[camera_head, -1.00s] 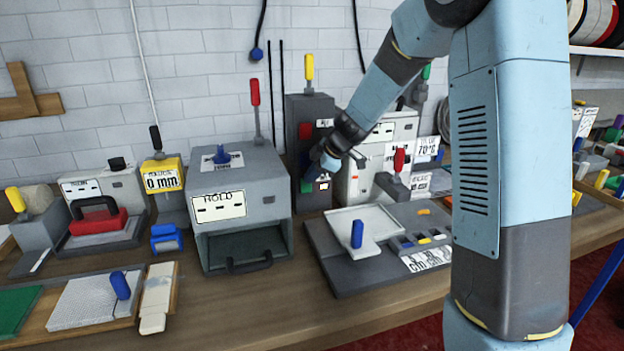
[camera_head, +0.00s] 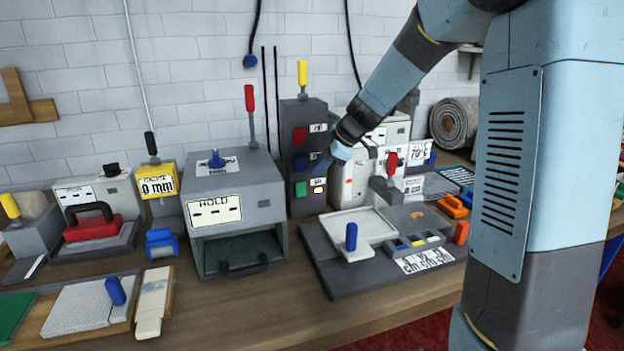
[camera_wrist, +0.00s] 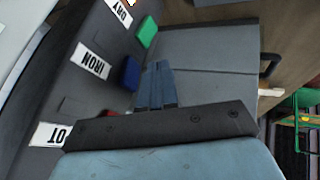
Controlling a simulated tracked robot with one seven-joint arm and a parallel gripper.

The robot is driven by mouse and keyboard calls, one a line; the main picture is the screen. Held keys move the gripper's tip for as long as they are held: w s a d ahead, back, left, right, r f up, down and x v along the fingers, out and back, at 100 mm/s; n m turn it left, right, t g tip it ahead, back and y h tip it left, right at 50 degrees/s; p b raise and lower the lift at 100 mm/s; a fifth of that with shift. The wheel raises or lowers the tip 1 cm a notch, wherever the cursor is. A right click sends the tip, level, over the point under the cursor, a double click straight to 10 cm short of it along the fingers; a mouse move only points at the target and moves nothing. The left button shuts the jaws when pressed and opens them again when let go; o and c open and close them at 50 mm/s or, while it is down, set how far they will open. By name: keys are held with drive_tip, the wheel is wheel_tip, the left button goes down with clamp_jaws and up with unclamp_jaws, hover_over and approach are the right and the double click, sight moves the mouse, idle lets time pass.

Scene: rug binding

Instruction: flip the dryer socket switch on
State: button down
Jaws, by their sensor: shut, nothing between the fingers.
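A dark grey socket column (camera_head: 290,208) stands at the back wall with a red switch (camera_head: 300,135), a blue switch (camera_head: 300,162) and a green switch (camera_head: 300,188), top to bottom. In the wrist view the green switch (camera_wrist: 147,31) is beside a label ending in "DRY" (camera_wrist: 121,12), and the blue switch (camera_wrist: 131,72) is beside "IRON" (camera_wrist: 94,62). My gripper (camera_wrist: 157,67) is shut and empty. Its tips are close to the blue switch and short of the green one; contact is not clear. The red switch is mostly hidden in the wrist view. I cannot tell the switch positions.
A grey box labelled HOLD (camera_head: 258,200) stands left of the column. A white machine (camera_head: 397,131) stands close on the right. A grey board with a white tray (camera_head: 350,222) lies in front. The wooden bench front (camera_head: 250,310) is partly clear.

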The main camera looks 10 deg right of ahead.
drive_tip(key=shift+s+d+r, duration=0.1)
drive_tip(key=shift+d+r, duration=0.2)
drive_tip(key=shift+r, duration=0.3)
drive_tip(key=shift+d+r, duration=0.3)
drive_tip(key=shift+r, duration=0.35)
drive_tip(key=shift+s+d+r, duration=0.1)
drive_tip(key=shift+d+r, duration=0.2)
drive_tip(key=shift+r, duration=0.3)
drive_tip(key=s+d+r+m+h, duration=0.1)
drive_tip(key=s+d+m+h, duration=0.1)
drive_tip(key=s+m, duration=0.4)
drive_tip(key=s+d+r+m+t+h, duration=0.1)
drive_tip(key=s+d+m, duration=0.4)
drive_tip(key=s, duration=1.1)
drive_tip(key=s+d+r+m+h, duration=0.2)
drive_tip(key=s+m, duration=0.5)
drive_tip(key=s, duration=0.4)
drive_tip(key=shift+d+r+m+t+h, duration=0.15)
drive_tip(key=shift+d+m+t+h, duration=0.25)
drive_tip(key=shift+d, duration=0.75)
drive_tip(key=shift+s, duration=0.1)
